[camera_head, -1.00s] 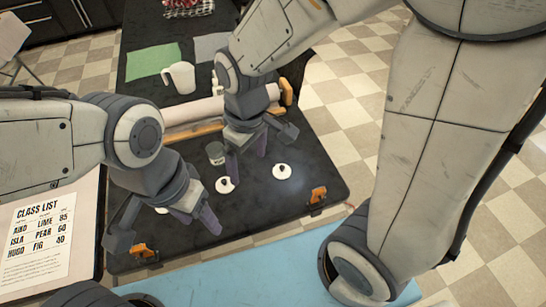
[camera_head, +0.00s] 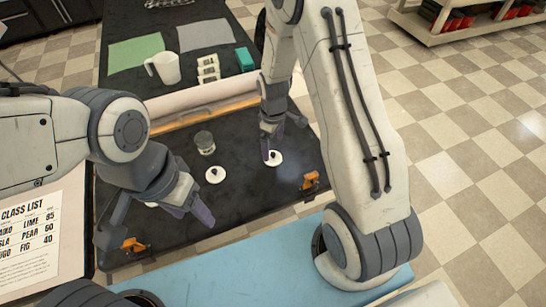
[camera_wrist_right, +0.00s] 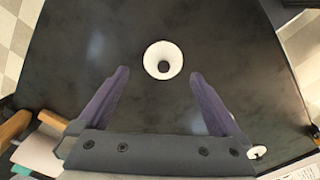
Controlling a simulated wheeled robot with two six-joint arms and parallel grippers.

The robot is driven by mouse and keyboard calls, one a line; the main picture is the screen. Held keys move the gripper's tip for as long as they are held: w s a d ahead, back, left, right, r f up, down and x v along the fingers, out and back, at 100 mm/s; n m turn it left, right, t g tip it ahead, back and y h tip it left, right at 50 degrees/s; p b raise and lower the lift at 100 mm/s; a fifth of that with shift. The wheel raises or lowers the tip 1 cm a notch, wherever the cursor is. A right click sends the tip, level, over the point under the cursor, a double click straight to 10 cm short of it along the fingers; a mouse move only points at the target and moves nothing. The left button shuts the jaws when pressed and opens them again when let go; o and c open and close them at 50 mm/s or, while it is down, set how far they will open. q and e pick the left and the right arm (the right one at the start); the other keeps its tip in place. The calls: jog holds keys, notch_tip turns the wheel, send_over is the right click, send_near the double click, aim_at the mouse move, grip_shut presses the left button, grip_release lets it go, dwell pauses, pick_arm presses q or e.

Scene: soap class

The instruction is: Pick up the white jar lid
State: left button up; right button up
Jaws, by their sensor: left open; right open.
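Round white lids with dark knobs lie flat on the black table. One lid (camera_head: 215,175) is in the middle, and a right-hand lid (camera_head: 275,159) lies under my right gripper (camera_head: 284,140). A white edge (camera_head: 150,204), perhaps a third lid, is mostly hidden by my left gripper (camera_head: 190,212). In the right wrist view, one lid (camera_wrist_right: 163,60) sits centred just beyond the open fingertips of my right gripper (camera_wrist_right: 158,74), with nothing between the fingers. Another lid (camera_wrist_right: 257,152) shows at lower right. My left gripper is open low over the table's near left.
A grey jar (camera_head: 204,142) stands behind the middle lid. Orange clamp-like pieces (camera_head: 310,180) (camera_head: 133,245) sit at the near corners.

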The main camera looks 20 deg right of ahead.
aim_at(272, 153)
jog(key=f, duration=0.4)
jog(key=shift+s+a+f, duration=0.15)
jog(key=shift+a+f, duration=0.05)
jog(key=shift+f, duration=0.1)
jog(key=c, duration=1.2)
jog(key=shift+r, duration=0.1)
jog(key=shift+c, duration=0.2)
